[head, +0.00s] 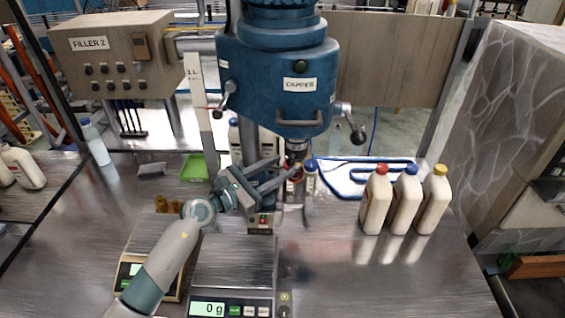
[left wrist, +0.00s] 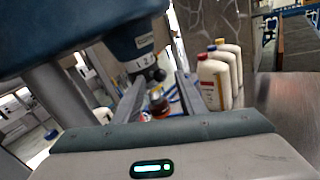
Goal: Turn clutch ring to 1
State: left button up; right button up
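The blue capper (head: 277,85) stands upright at the centre, with a dark collar, seemingly the clutch ring (head: 296,147), low on its spindle. In the left wrist view a dark ring (left wrist: 146,66) carries small digits that look like 1 and 2, with a dark knob beside it; its exact setting cannot be told. My left gripper (head: 288,168) reaches under the capper head, close to the collar. Its fingers also show apart in the left wrist view (left wrist: 160,97). A reddish-brown part (left wrist: 159,104) appears between or beyond them; nothing looks clamped. My right gripper is out of view.
Several bottles stand right of the capper, with red (head: 377,200), blue (head: 405,201) and yellow (head: 434,200) caps. A scale (head: 234,265) reading 0 g lies in front, another scale (head: 133,262) to its left. The bench's front right is clear.

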pick_arm(q)
jog(key=shift+x, duration=0.9)
grip_shut()
